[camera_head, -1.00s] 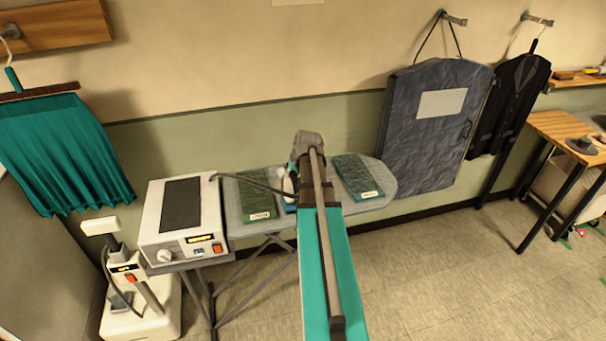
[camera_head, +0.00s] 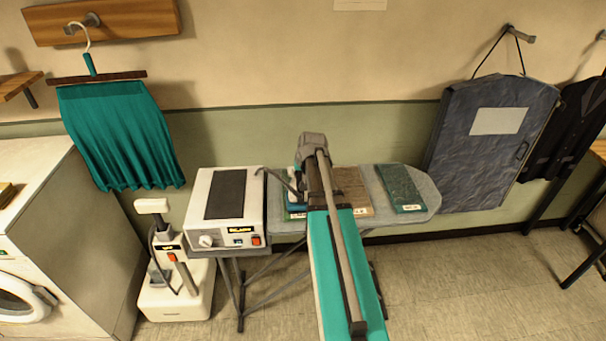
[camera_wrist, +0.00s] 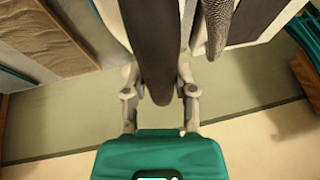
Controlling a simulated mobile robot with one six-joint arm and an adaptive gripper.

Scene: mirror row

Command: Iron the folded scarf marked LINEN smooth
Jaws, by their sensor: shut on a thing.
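My gripper (camera_wrist: 160,92) is shut on the dark handle of the iron (camera_wrist: 158,45) in the wrist view. In the head view the iron (camera_head: 296,188) is mostly hidden by my arm, over the left part of the ironing board. A green folded scarf (camera_head: 291,214) shows only as a sliver under or beside it; I cannot tell whether they touch. A brown wrinkled folded scarf (camera_head: 354,190) lies to its right, also in the wrist view (camera_wrist: 45,42). A dark green folded scarf (camera_head: 402,186) lies farther right. The scarf labels are too small to read.
The ironing board (camera_head: 425,190) stands along the wall. A white steam station (camera_head: 256,205) stands at its left end. A white steamer (camera_head: 176,290), a washing machine (camera_head: 45,250) and a hanging teal skirt (camera_head: 118,135) are left. A garment bag (camera_head: 490,165) hangs right.

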